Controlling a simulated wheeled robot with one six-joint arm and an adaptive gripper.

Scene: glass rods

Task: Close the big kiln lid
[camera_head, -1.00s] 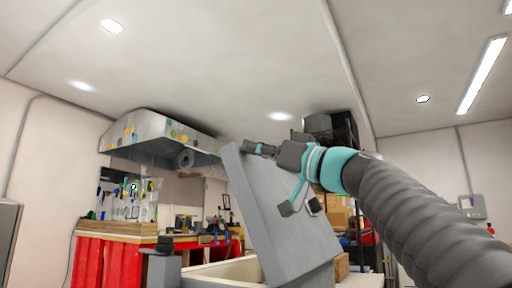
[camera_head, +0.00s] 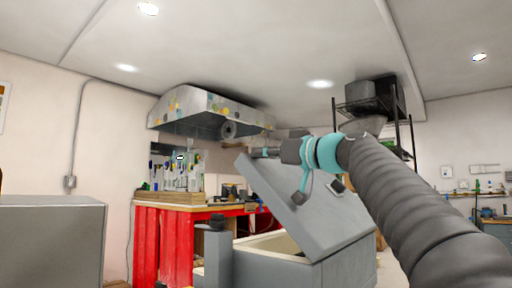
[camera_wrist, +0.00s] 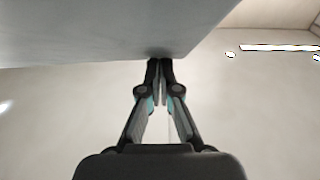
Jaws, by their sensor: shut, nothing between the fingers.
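The big kiln lid (camera_head: 312,208) is a grey slab, raised and tilted over the open kiln body (camera_head: 272,266), whose pale inner rim shows. My gripper (camera_head: 258,153) is at the upper edge of the lid in the head view, with my arm reaching in from the right. In the wrist view my gripper (camera_wrist: 160,66) is shut and empty, its fingertips at the lower edge of the grey lid (camera_wrist: 100,28). I cannot tell whether they touch it.
A red-fronted workbench (camera_head: 165,240) with tools stands behind the kiln. A grey cabinet (camera_head: 55,240) is at the left. A hood (camera_head: 205,110) hangs above the bench. A dark shelf rack (camera_head: 375,100) stands behind my arm.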

